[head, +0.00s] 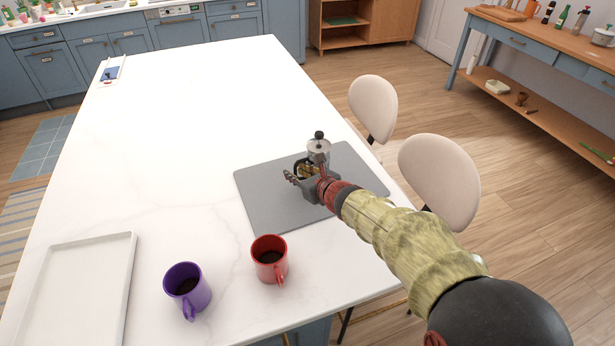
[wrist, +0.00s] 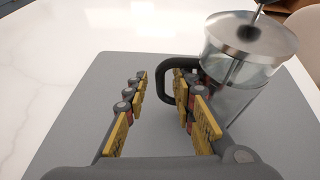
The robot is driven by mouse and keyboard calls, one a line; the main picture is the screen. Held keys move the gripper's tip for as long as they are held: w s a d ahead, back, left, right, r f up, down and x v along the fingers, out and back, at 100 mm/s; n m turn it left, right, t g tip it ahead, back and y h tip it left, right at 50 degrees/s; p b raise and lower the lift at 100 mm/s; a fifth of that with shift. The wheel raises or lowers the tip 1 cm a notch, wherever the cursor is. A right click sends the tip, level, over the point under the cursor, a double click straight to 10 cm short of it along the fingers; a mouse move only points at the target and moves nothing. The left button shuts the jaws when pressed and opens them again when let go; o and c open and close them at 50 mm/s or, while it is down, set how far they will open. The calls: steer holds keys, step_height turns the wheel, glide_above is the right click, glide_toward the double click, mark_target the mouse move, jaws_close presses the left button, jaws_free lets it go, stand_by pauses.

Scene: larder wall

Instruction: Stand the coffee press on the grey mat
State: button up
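The coffee press (head: 319,147), a clear glass jug with a metal lid and black knob, appears upright on the grey mat (head: 262,203). In the wrist view the press (wrist: 240,72) is at the right, and its black handle (wrist: 164,84) points left. My gripper (head: 299,174) is low over the mat, beside the press on its handle side. Its fingers are apart with nothing held between them. The right finger overlaps the handle in the wrist view; I cannot tell whether they touch. The base of the press is partly hidden by my gripper.
A red mug (head: 269,259) and a purple mug (head: 187,290), both with dark contents, stand near the front of the white table. A white tray (head: 75,290) lies at the left. Two chairs (head: 440,178) stand along the right edge. The table's far half is mostly clear.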

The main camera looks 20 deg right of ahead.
steer(key=s+d+r+m+g+h+p, duration=0.1)
steer(key=s+d+r+m+h+p, duration=0.2)
steer(key=s+r+m, duration=0.55)
steer(key=s+d+r+m+g+h, duration=0.1)
steer(key=s+d+r+m+h, duration=0.35)
steer(key=s+m, duration=0.7)
steer(key=s+a+m+g+y, duration=0.4)
steer(key=s+a+m, duration=0.5)
steer(key=s+m, duration=0.5)
steer(key=r+m+g, duration=0.1)
steer(key=m, duration=0.3)
steer(key=shift+s+a+g+y, duration=0.2)
steer(key=shift+g+y, duration=0.1)
steer(key=shift+y, duration=0.05)
stand_by(0.5)
